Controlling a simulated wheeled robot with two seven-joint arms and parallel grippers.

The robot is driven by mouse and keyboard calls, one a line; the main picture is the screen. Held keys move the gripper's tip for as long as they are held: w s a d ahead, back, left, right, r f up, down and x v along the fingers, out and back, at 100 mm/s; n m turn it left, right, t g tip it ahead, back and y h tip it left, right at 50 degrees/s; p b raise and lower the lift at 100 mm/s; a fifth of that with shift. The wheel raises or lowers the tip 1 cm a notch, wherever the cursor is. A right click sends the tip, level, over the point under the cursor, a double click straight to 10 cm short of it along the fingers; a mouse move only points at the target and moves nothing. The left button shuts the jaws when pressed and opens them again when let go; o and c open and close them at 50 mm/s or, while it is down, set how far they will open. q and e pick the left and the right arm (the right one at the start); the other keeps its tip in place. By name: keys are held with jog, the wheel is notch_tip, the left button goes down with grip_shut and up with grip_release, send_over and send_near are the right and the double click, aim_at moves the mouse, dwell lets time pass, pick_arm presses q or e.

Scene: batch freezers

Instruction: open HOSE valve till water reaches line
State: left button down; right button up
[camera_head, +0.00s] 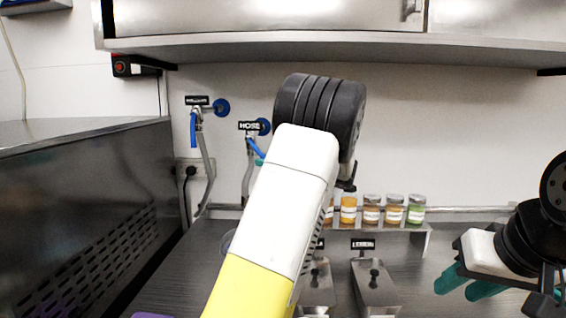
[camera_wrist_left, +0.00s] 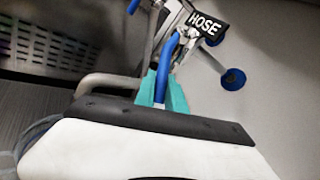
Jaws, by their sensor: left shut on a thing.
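The HOSE label (camera_head: 249,126) is on the back wall, left of my left arm. Below it is the HOSE valve with a blue lever (camera_head: 256,148) and a grey pipe (camera_head: 247,180). In the left wrist view, the teal fingers of my left gripper (camera_wrist_left: 161,93) are shut on the blue lever (camera_wrist_left: 167,62), below the HOSE label (camera_wrist_left: 205,25). In the head view, my arm hides most of this gripper. My right gripper (camera_head: 466,284) is at the lower right, its teal fingers apart and empty. A clear rounded container edge (camera_wrist_left: 38,132) shows at lower left; its water level and line cannot be made out.
Another tap with a blue lever (camera_head: 193,130) is to the left. Several labelled jars (camera_head: 372,209) stand on a rack. Lidded metal containers (camera_head: 376,287) sit below. A steel machine (camera_head: 90,215) bounds the left, and a steel shelf (camera_head: 330,44) runs above.

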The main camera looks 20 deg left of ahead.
pick_arm(q)
jog(key=r+h, duration=0.1)
jog(key=d+r+n+h, duration=0.1)
jog(key=h, duration=0.1)
jog(key=d+r+n+h, duration=0.1)
jog(key=shift+w+g, duration=0.3)
jog(key=shift+d+r+n+h, duration=0.25)
jog(key=shift+r+n+h, duration=0.2)
jog(key=shift+r+h, duration=0.55)
jog(key=shift+d+r+n+h, duration=0.2)
jog(key=shift+r+n+h, duration=0.35)
jog(key=shift+h, duration=0.75)
jog(key=shift+r, duration=0.15)
jog(key=c, duration=1.4)
grip_release()
jog(key=v, duration=0.7)
jog(key=shift+s+d+r, duration=0.15)
jog(key=shift+d+r, duration=0.05)
jog(key=shift+r, duration=0.05)
